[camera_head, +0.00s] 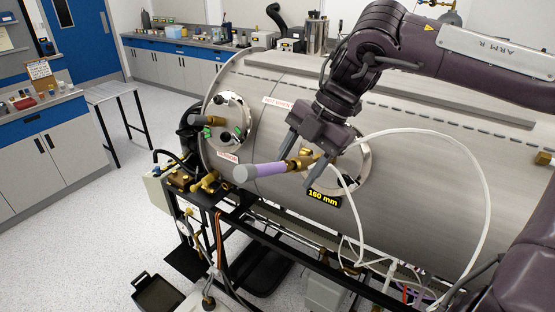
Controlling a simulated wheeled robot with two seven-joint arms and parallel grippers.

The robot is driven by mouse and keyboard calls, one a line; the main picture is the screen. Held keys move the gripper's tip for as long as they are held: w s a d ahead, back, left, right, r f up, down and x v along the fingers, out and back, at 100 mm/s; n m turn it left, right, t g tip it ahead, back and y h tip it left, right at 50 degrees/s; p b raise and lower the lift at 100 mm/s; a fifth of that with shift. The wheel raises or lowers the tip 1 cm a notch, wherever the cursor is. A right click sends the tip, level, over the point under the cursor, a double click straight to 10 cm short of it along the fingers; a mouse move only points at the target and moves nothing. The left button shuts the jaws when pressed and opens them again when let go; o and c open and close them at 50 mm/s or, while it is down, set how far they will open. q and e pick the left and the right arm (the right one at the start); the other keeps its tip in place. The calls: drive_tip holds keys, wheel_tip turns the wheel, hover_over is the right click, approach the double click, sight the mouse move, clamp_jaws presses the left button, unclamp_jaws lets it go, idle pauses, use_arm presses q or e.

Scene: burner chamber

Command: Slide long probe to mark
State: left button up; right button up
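The long probe (265,170) sticks out from the near side of the big steel chamber (420,170). It has a grey rounded end and a lilac sleeve, and it meets a brass fitting (300,158) at a round port. A black label reading "160 mm" (323,198) is just below that port. My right gripper (297,166) comes down from above with its fingers apart, one on each side of the probe near the brass fitting. I cannot tell whether either finger touches it. Mark lines on the probe are not readable. My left gripper is not in view.
A white hose (485,190) loops from the fitting to the right, near my arm. A second round port (230,118) is at left. A black frame (255,240) with brass valves (205,183) stands below. Open floor (75,225) lies at left.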

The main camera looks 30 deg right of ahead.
sight(302, 158)
drive_tip(key=shift+o, duration=0.3)
drive_tip(key=shift+v, duration=2.95)
